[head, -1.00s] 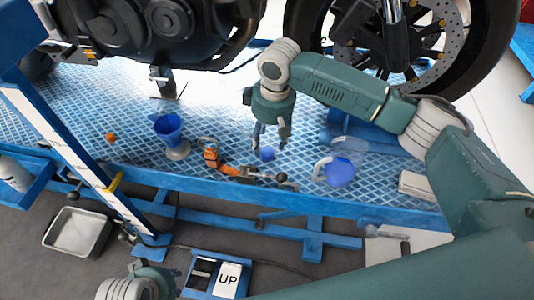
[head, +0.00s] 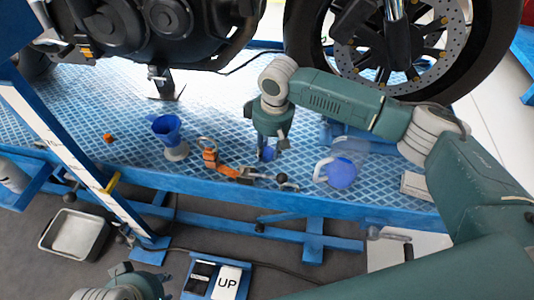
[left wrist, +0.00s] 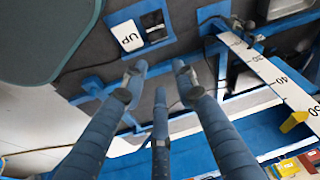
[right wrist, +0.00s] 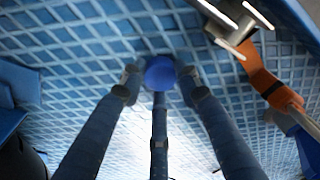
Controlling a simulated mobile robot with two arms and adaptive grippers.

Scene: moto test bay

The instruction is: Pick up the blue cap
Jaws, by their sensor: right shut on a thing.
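The blue cap (head: 267,154) is small and round, low over the blue patterned platform (head: 235,120). My right gripper (head: 270,151) points down at it, its fingers shut around the cap. In the right wrist view the cap (right wrist: 160,72) sits between the fingertips of the right gripper (right wrist: 160,80). I cannot tell whether the cap still touches the platform. My left gripper (left wrist: 158,75) is open and empty in the left wrist view, above the floor in front of the platform.
A blue funnel (head: 168,130) stands left of the cap, with an orange strap (head: 228,171) between them along the front. A translucent jug with blue contents (head: 342,172) stands to the right. The motorcycle wheel (head: 400,45) rises behind. A grey tray (head: 74,235) lies on the floor.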

